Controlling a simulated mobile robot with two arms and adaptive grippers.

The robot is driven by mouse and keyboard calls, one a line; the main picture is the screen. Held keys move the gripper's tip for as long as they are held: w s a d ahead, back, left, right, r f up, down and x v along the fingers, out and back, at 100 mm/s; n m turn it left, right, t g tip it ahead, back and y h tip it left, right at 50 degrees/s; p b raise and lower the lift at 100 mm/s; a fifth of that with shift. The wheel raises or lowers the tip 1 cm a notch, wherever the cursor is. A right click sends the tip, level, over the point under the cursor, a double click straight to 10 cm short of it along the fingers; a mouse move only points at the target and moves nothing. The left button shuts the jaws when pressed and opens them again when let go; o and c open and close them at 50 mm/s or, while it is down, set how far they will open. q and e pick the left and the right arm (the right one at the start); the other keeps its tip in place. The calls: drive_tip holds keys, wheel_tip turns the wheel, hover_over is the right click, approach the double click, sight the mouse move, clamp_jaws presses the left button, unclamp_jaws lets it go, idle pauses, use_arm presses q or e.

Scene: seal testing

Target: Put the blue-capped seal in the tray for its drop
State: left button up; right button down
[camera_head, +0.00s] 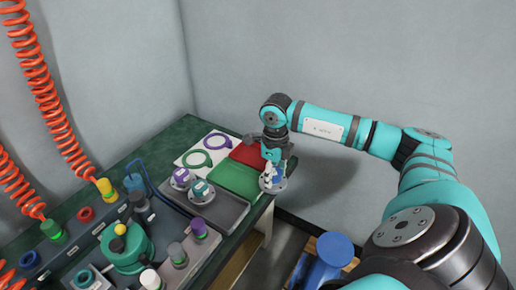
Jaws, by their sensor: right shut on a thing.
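The seal with blue on it (272,184), a round metal flange, is in my right gripper (275,171) at the right edge of the bench. My right gripper points down and is shut on it; the fingers hide part of the seal. Whether the flange touches anything below cannot be told. A green tray (237,180) lies just left of the seal, and a red tray (250,155) lies behind it. A dark grey tray (226,216) holds a purple-topped seal (181,177) and a teal-topped seal (201,190). My left gripper is not in view.
A teal test device (128,248), coloured fittings and orange coiled hoses (40,85) crowd the left. A blue object (330,255) stands below, right of the bench.

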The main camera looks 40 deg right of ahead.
drive_tip(key=shift+w+d+f+m, duration=0.2)
drive_tip(key=shift+d+m, duration=0.1)
drive_tip(key=shift+d, duration=0.1)
drive_tip(key=w+d+f, duration=0.1)
drive_tip(key=w+d, duration=0.2)
drive_tip(key=w, duration=0.1)
drive_tip(key=w+d+f+b, duration=0.1)
drive_tip(key=w+d+f, duration=0.1)
drive_tip(key=w, duration=0.2)
drive_tip(key=w+d+f, duration=0.2)
drive_tip(key=w+d, duration=0.1)
drive_tip(key=w, duration=0.2)
drive_tip(key=shift+d+b, duration=0.3)
drive_tip(key=shift+b, duration=0.1)
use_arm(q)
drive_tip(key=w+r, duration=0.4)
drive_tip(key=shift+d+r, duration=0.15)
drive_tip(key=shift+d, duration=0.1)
use_arm(e)
drive_tip(key=shift+f, duration=0.1)
drive_tip(key=c, duration=0.7)
unclamp_jaws()
drive_tip(key=shift+s, duration=0.1)
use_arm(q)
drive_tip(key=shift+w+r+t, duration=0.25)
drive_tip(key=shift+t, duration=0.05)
use_arm(e)
drive_tip(key=shift+o, duration=0.3)
